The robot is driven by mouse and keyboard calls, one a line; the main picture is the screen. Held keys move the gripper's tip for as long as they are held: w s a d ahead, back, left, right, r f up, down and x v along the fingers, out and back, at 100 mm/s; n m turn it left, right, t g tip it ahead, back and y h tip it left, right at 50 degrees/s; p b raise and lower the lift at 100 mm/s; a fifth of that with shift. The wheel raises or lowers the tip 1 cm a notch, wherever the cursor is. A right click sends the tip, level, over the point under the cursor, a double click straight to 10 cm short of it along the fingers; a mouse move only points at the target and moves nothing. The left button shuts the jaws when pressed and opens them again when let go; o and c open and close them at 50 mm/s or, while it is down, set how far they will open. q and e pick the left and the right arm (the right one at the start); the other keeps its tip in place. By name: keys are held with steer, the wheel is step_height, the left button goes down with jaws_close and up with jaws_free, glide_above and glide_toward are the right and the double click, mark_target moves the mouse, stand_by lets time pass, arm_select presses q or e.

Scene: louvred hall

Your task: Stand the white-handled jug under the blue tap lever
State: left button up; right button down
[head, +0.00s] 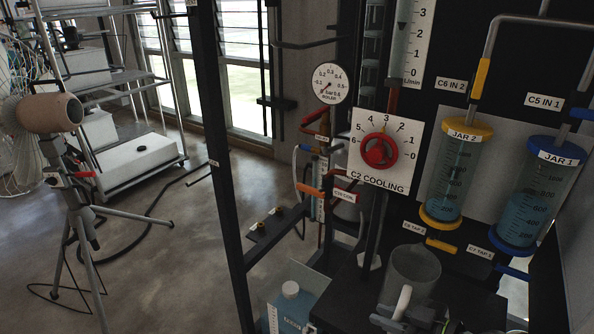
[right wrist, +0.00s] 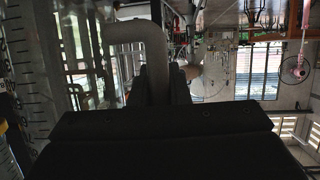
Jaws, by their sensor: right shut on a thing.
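The jug (head: 414,268) is a clear grey cylinder with a white handle (head: 402,304), low right of centre in the head view. It looks upright and empty. My right gripper (head: 402,316) is shut on the handle, on the near side of the jug. In the right wrist view the curved handle (right wrist: 140,35) runs down between the fingers (right wrist: 156,88). The blue tap lever (head: 513,273) is under Jar 1 (head: 531,190), to the right of the jug. The jug stands nearer the yellow tap lever (head: 443,245) under Jar 2 (head: 454,180). Whether its base touches the dark surface is hidden. My left gripper is out of view.
A red cooling dial (head: 378,151) sits on a white plate above and behind the jug. A black rack post (head: 222,150) stands left of it. A fan tripod (head: 85,240) stands far left.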

mark_target(404, 296)
steer(key=s+d+r+g, duration=0.1)
steer(key=s+d+r, duration=0.1)
steer(key=s+r, duration=0.2)
steer(key=shift+d+r+n+y, duration=0.2)
steer(key=shift+r+n+y, duration=0.2)
steer(key=shift+r, duration=1.45)
steer(key=shift+s+r, duration=0.1)
